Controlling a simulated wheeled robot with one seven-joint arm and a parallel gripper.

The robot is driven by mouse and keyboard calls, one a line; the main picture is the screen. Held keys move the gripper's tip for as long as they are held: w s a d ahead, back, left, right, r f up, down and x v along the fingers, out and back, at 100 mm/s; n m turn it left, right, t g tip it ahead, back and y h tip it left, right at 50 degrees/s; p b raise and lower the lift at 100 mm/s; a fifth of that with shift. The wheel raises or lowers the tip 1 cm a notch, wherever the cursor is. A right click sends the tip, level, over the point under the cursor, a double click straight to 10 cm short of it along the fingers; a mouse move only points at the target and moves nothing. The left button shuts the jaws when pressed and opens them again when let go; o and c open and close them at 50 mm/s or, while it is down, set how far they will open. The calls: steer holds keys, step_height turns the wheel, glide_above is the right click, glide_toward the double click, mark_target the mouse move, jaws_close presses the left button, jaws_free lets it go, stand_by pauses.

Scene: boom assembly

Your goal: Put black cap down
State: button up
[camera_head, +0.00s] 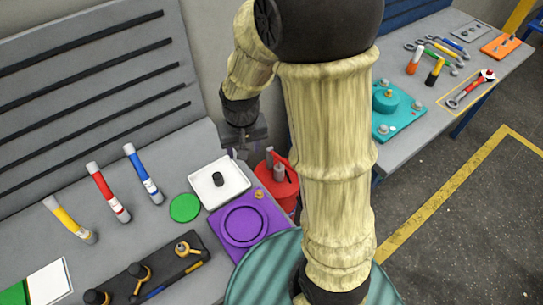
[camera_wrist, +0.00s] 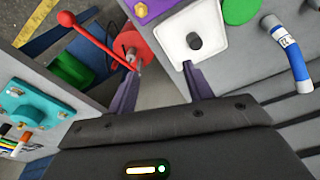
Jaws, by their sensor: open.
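The black cap (camera_head: 218,179) stands on a white square tray (camera_head: 232,193) on the grey bench. In the wrist view the cap (camera_wrist: 194,41) is on the white tray (camera_wrist: 212,18), just beyond the tip of the right-hand finger. My gripper (camera_head: 237,153) is beside the tray's far right corner in the head view. In the wrist view my gripper (camera_wrist: 160,68) has its fingers spread, with nothing held between them. The cap is apart from the fingers.
Blue (camera_head: 143,174), red (camera_head: 108,192) and yellow (camera_head: 70,219) markers are left of the tray. A green disc (camera_head: 185,208) and purple plate (camera_head: 243,227) are close by. A red object with a lever (camera_head: 277,183) is beside my gripper. A second bench holds tools and a teal fixture (camera_head: 393,108).

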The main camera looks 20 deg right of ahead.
steer(key=s+d+r+t, duration=0.1)
steer(key=s+d+r, duration=0.1)
steer(key=s+d, duration=0.3)
steer(key=s, duration=0.2)
steer(key=shift+s+d+r, duration=0.2)
steer(key=shift+s+r, duration=0.1)
steer(key=shift+r, duration=0.05)
steer(key=c, duration=0.3)
